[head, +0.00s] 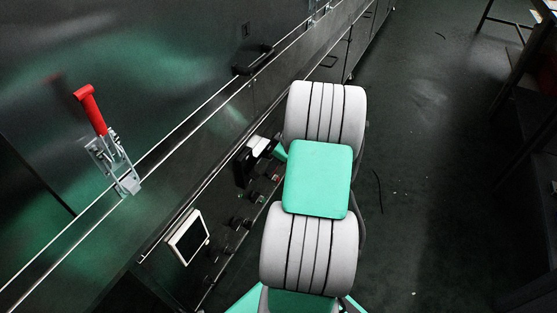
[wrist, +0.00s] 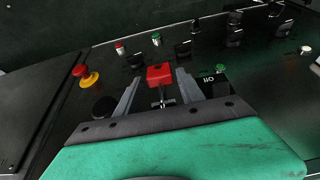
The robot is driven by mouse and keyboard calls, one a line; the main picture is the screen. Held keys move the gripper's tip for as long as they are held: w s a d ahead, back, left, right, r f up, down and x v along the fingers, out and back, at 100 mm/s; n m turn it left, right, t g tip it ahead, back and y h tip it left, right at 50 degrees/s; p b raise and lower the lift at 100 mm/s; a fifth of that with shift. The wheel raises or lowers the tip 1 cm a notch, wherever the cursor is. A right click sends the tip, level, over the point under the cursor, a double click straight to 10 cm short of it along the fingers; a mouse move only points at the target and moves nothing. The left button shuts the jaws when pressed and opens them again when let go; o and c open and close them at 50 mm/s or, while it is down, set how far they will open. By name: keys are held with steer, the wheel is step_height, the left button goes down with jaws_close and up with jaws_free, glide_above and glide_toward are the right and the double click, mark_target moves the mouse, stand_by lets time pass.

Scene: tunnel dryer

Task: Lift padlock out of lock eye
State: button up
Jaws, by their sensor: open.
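In the wrist view a red padlock (wrist: 160,74) sits at a dark control panel, with a small metal bar or shackle showing just below its body. My gripper (wrist: 159,80) is open, with one grey finger to the left of the padlock and one to its right. Gaps show between the fingers and the padlock, and I cannot see contact. The lock eye cannot be clearly made out. In the head view my arm covers part of the panel, and I cannot pick out the padlock there.
A red and yellow emergency stop (wrist: 86,77), a green button (wrist: 156,39) and several black knobs surround the padlock. In the head view a red-handled toggle clamp (head: 104,137) and a small screen (head: 188,237) are at the left. Open dark floor (head: 440,190) lies right.

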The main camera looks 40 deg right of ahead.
steer(key=shift+x, duration=0.75)
jaws_close()
steer(key=shift+c, duration=1.4)
jaws_free()
steer(key=c, duration=0.6)
